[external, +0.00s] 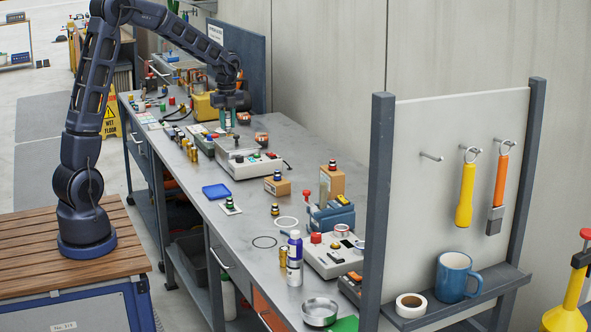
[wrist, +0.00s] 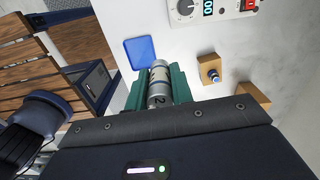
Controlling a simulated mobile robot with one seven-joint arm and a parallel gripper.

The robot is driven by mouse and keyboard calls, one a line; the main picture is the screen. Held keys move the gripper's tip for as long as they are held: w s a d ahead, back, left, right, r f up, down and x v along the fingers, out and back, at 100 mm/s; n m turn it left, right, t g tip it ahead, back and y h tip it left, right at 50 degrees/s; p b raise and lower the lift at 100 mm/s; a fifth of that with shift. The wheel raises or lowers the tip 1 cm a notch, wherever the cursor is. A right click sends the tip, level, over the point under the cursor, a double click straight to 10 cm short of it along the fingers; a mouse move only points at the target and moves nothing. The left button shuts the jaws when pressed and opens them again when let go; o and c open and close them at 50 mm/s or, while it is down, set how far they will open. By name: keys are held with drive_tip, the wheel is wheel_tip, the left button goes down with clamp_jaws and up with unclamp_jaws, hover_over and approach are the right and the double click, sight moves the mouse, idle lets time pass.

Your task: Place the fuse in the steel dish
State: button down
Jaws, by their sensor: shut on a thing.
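My gripper (external: 228,119) is above the far half of the workbench in the external view. In the wrist view its teal fingers (wrist: 159,88) are shut on a silver-grey cylinder marked with a 2, the fuse (wrist: 159,84). The fuse is too small to make out between the fingers in the external view. The steel dish (external: 319,312) is a shallow round metal dish near the bench's front end, far from my gripper. It is not in the wrist view.
The bench holds a blue square tray (external: 216,191), a control box (external: 249,162), wooden blocks (external: 331,181), a white-and-blue bottle (external: 294,258) and brass cylinders (external: 283,257). A second control box (external: 331,255) and an upright pegboard (external: 450,150) stand near the dish.

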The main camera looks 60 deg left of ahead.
drive_tip(key=w+d+m, duration=0.2)
drive_tip(key=w+d, duration=0.3)
drive_tip(key=d, duration=0.5)
drive_tip(key=w+d+m, duration=0.2)
drive_tip(key=w+d, duration=0.2)
drive_tip(key=d, duration=0.5)
drive_tip(key=w+d+m, duration=0.2)
drive_tip(key=d+m, duration=0.3)
drive_tip(key=d, duration=2)
drive_tip(key=m, duration=0.7)
hover_over(320, 304)
drive_tip(key=s+d, duration=0.2)
drive_tip(key=d, duration=0.1)
wheel_tip(320, 304, down, 19)
drive_tip(key=shift+w+d+f, duration=0.1)
drive_tip(key=shift+d+f, duration=0.05)
drive_tip(key=shift+f, duration=0.05)
drive_tip(key=shift+f, duration=0.1)
drive_tip(key=c, duration=1.4)
unclamp_jaws()
drive_tip(key=shift+c, duration=0.2)
drive_tip(key=shift+o, duration=1.2)
